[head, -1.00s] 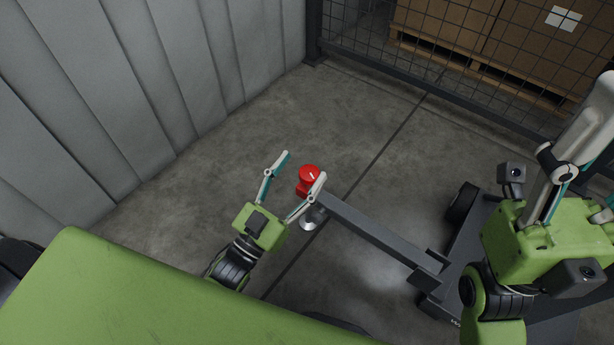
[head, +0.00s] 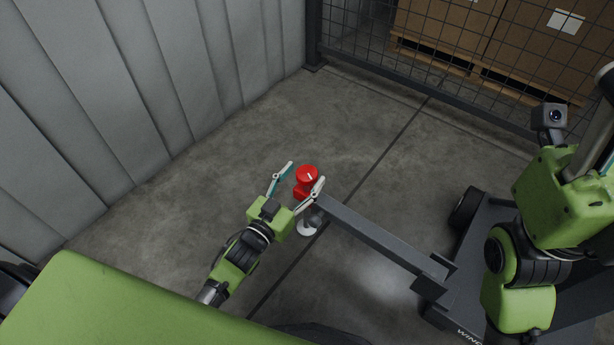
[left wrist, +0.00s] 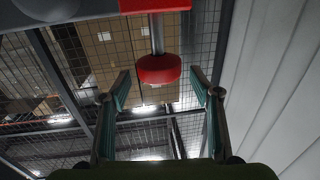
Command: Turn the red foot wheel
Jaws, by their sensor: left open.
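The red foot wheel (head: 307,174) is a round knob with a white mark on top. It sits above a red block (head: 301,191) at the end of a dark beam. My left gripper (head: 306,172) is open, with one finger on each side of the wheel in the head view. In the left wrist view the wheel (left wrist: 158,69) is on a steel rod, ahead of and between the spread fingertips (left wrist: 160,82). I see no finger clearly touching it. My right arm's green wrist (head: 565,195) is at the right; its fingers are mostly out of view.
The dark beam (head: 380,237) runs from the wheel to a wheeled cart (head: 490,250) at the right. A silver foot (head: 306,229) stands below the beam's end. A grey padded wall (head: 130,110) is at left, a mesh fence (head: 420,60) behind. The floor between is clear.

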